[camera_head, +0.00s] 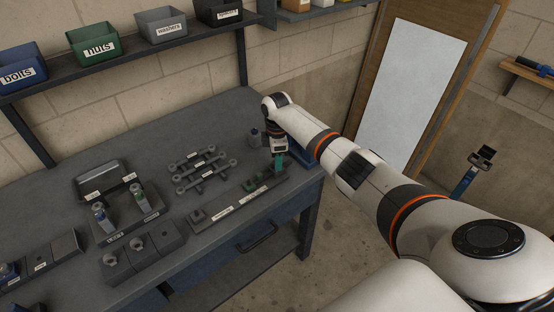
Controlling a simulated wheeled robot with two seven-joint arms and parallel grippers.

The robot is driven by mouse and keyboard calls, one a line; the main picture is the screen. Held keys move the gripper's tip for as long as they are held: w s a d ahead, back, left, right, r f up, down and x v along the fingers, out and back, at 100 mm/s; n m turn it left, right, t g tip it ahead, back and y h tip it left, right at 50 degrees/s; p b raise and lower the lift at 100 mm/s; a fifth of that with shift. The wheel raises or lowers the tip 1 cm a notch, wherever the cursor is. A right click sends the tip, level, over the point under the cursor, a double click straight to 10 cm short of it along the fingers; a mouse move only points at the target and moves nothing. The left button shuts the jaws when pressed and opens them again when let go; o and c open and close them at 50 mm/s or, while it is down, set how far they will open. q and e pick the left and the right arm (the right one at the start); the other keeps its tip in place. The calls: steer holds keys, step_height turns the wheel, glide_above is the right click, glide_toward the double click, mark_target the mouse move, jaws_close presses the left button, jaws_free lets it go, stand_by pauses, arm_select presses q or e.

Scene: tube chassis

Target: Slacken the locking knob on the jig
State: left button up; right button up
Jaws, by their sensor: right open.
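A long dark fixture, which looks like the jig (222,209), lies along the front right edge of the workbench. It carries pale labels, a dark block at its left end and small green pieces (247,185) towards its right. I cannot make out the locking knob; it may be hidden by my gripper or too small to tell. My right gripper (279,169) points down over the right end of this fixture, its fingers open. Whether they touch anything there I cannot tell. My left gripper is not in view.
The grey workbench (190,130) has free room at the back. Several dark linked rods (200,170) lie left of the gripper. A stand with two upright tubes (137,222) and dark blocks (142,252) are further left. Labelled bins (98,43) line the shelf.

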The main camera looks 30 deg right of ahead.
step_height(320, 180, up, 11)
steer(key=b, duration=0.1)
